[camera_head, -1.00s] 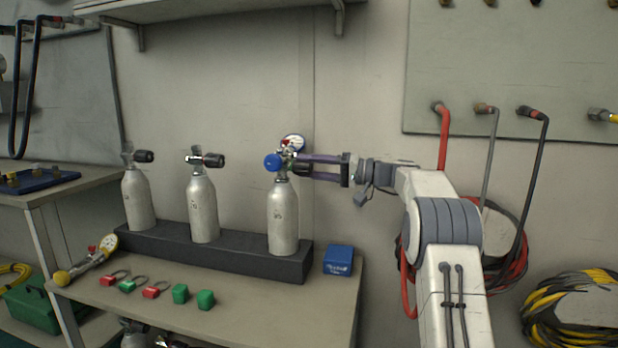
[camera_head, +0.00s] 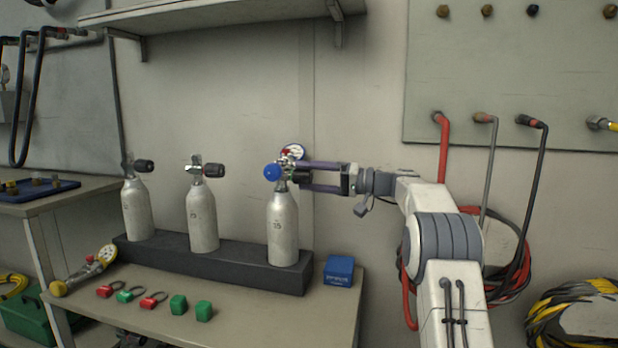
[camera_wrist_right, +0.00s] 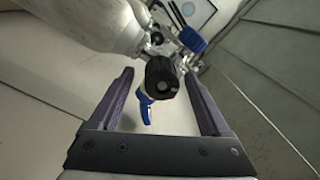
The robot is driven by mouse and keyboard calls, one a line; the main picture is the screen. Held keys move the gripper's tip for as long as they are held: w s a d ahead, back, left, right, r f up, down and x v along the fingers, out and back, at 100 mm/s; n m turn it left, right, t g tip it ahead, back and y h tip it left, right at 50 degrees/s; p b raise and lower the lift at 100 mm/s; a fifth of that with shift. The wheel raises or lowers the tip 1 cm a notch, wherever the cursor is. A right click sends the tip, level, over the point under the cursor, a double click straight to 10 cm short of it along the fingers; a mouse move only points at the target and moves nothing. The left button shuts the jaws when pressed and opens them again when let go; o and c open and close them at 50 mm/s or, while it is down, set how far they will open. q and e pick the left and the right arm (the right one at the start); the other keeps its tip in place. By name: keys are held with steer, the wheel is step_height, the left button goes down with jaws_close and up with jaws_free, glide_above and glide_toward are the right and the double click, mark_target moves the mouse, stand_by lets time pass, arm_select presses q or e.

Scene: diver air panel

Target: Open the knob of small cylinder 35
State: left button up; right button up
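The right-hand silver cylinder (camera_head: 283,232), whose small label seems to read 35, stands upright in the dark rack. Its valve carries a blue round cap (camera_head: 272,171) on the left and a gauge with a red mark (camera_head: 293,152) behind. Its black knob (camera_wrist_right: 162,78) points toward my right gripper in the right wrist view. My right gripper (camera_head: 302,175) reaches in from the right at valve height. In the wrist view its fingers (camera_wrist_right: 160,98) are apart, one on each side of the knob, with visible gaps. My left gripper is not in view.
Two similar cylinders, the middle one (camera_head: 202,215) and the left one (camera_head: 137,208), share the rack (camera_head: 205,262). A blue box (camera_head: 339,270) sits right of the rack. Padlocks (camera_head: 153,300), green blocks (camera_head: 178,304) and a yellow-ended gauge piece (camera_head: 85,272) lie in front. A shelf (camera_head: 230,14) hangs above.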

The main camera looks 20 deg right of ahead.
steer(key=p+v, duration=0.1)
steer(key=v, duration=0.9)
steer(key=shift+s+d+p, duration=0.2)
steer(key=shift+p, duration=0.2)
